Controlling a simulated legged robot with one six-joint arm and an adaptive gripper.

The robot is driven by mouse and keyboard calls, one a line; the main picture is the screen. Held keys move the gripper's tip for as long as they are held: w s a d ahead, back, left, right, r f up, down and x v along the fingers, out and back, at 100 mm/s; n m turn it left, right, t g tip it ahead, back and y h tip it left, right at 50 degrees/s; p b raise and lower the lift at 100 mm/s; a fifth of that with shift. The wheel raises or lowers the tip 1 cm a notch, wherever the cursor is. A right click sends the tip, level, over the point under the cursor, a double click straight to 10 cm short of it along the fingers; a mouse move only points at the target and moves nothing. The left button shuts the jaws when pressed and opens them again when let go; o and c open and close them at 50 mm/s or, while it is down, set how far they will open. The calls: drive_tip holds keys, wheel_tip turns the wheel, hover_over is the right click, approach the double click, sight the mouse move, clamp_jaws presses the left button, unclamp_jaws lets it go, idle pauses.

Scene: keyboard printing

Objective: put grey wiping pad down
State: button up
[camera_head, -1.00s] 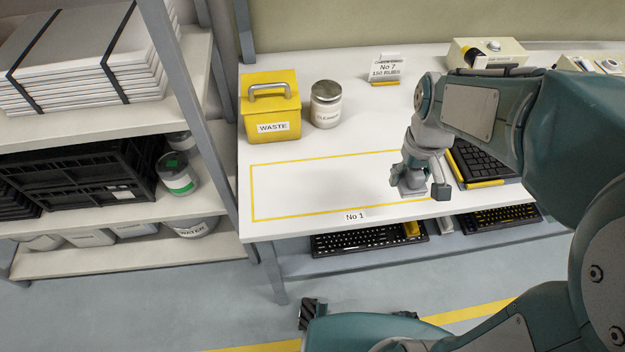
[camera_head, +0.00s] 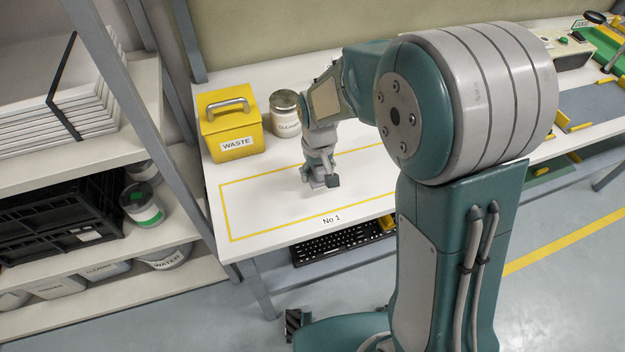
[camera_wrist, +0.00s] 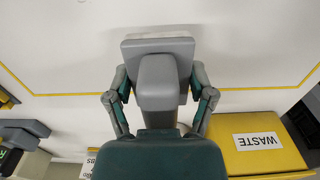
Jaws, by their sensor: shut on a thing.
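The grey wiping pad (camera_wrist: 158,48) shows in the wrist view as a flat plate with a block-shaped grey handle. My gripper (camera_wrist: 160,92) is shut on the handle, one finger on each side. In the head view my gripper (camera_head: 322,165) points down over the yellow-outlined area (camera_head: 262,229) marked No 1 on the white table. The pad (camera_head: 312,183) is low there, inside the outline. I cannot tell whether it touches the table.
A yellow WASTE bin (camera_head: 232,143) and a cleaner jar (camera_head: 287,125) stand behind the outlined area. A black keyboard (camera_head: 335,243) lies on the shelf below. The outlined area's left part is bare. A loaded rack (camera_head: 150,85) stands at the left.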

sight(318, 181)
drive_tip(key=shift+w+d+f, duration=0.25)
drive_tip(key=shift+d+f, duration=0.15)
drive_tip(key=shift+f, duration=0.1)
drive_tip(key=f, duration=0.3)
drive_tip(key=shift+a+f, duration=0.1)
drive_tip(key=shift+a, duration=0.6)
drive_tip(key=o, duration=1.2)
drive_tip(key=shift+d, duration=0.5)
